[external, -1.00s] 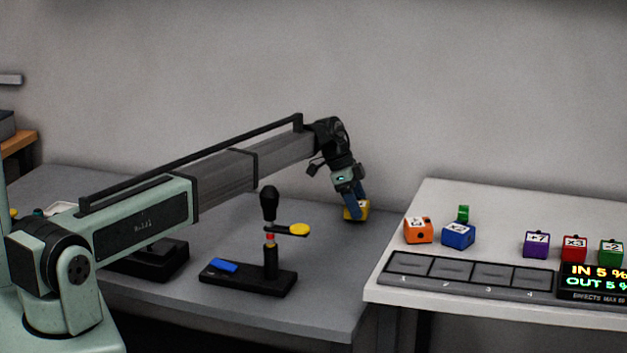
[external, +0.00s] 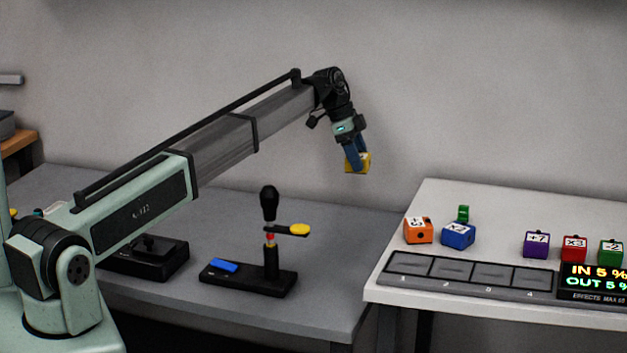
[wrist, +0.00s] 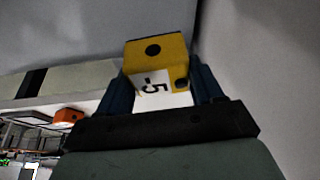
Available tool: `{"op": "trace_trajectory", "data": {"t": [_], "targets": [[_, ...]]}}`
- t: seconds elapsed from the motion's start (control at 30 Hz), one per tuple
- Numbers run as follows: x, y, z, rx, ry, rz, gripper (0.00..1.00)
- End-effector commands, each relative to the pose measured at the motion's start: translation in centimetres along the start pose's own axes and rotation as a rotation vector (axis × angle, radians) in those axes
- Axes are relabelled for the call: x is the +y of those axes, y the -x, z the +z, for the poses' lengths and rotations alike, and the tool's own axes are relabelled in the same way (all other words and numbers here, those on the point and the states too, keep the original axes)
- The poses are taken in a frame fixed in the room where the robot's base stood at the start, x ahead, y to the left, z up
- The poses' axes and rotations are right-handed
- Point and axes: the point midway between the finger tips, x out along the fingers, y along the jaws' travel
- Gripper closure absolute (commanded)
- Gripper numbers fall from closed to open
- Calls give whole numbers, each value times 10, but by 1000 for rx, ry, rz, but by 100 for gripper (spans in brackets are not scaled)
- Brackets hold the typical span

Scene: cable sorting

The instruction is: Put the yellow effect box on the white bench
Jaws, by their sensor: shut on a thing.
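The yellow effect box (external: 358,163) is held in the air above the grey table. In the wrist view the yellow box (wrist: 156,54) shows a black dot and a white label with "-5". My gripper (external: 354,160) has its two blue fingers shut on opposite sides of the box; the fingers also show in the wrist view (wrist: 160,90). The white bench (external: 394,290) stands at the right, apart from the box and lower than it.
On the bench stand orange (external: 418,230), blue (external: 458,235), purple (external: 536,244), red (external: 574,249) and green boxes, a slotted strip (external: 470,273) and a lit display (external: 597,279). A black lever stand (external: 270,262) is on the grey table (external: 330,240). The bench's back middle looks clear.

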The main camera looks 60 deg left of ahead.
Motion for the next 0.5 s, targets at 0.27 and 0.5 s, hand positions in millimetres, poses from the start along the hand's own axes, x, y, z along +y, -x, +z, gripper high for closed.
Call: {"op": "trace_trajectory", "data": {"t": [0.27,0.5], "targets": [[-2,76,-32,1,-1,-3,70],[-1,116,-49,1,0,-2,70]]}}
